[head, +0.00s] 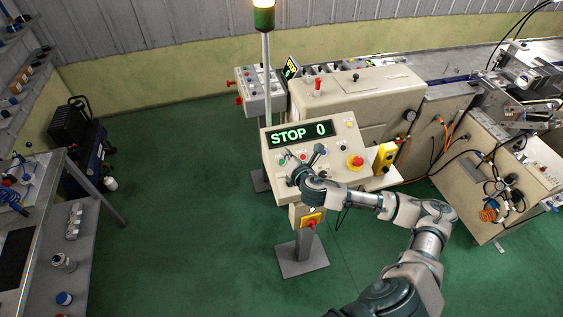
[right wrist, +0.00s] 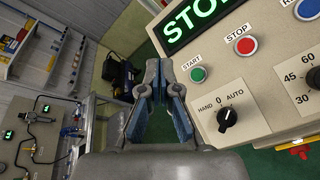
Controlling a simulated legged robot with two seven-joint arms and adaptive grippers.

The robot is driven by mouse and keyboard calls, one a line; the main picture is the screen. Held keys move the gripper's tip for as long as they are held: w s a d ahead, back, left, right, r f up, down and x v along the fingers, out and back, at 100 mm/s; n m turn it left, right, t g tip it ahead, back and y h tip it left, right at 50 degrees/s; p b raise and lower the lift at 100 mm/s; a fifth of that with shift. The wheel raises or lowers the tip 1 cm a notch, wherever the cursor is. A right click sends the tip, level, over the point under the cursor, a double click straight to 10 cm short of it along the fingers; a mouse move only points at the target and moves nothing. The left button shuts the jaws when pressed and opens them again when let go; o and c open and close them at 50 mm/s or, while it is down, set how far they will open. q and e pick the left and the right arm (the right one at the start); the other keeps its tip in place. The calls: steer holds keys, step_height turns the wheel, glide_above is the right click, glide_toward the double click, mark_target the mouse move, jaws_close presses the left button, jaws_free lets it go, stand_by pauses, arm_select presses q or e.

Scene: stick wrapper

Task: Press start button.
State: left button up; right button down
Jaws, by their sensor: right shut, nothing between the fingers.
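The green start button (right wrist: 198,74) sits on the sloped beige control panel (right wrist: 262,100), under its START label, in the right wrist view. In that view the tips of my right gripper (right wrist: 159,70) are together and empty, just left of the button in the picture. I see no clear contact with the button. In the head view my right gripper (head: 298,174) is at the lower left part of the panel (head: 342,142), and it hides some controls there. My left gripper is not in view.
A red stop button (right wrist: 246,46) and a black HAND/AUTO selector (right wrist: 228,118) are close to the start button. A red emergency knob (head: 355,162) is on the panel's right side. A workbench (head: 70,185) stands at left; green floor is clear between.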

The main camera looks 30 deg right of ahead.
mark_target(284, 160)
steer(key=w+f+b, duration=0.1)
steer(key=f+b, duration=0.1)
steer(key=w+f+b, duration=0.1)
steer(key=f, duration=0.1)
steer(key=d+f+b, duration=0.1)
steer(key=f+b, duration=0.1)
steer(key=shift+w+d+f+b, duration=0.1)
steer(key=shift+w+f+b, duration=0.05)
steer(key=shift+w+b, duration=0.25)
steer(key=shift+w+f, duration=0.55)
steer(key=shift+f, duration=0.15)
steer(key=shift+w+f, duration=0.1)
steer(key=shift+f, duration=0.1)
stand_by(0.5)
steer(key=shift+w+f, duration=0.2)
steer(key=shift+f, duration=0.25)
stand_by(0.9)
steer(key=shift+s+r+p, duration=0.4)
steer(key=shift+r+p, duration=0.35)
steer(key=shift+p, duration=0.1)
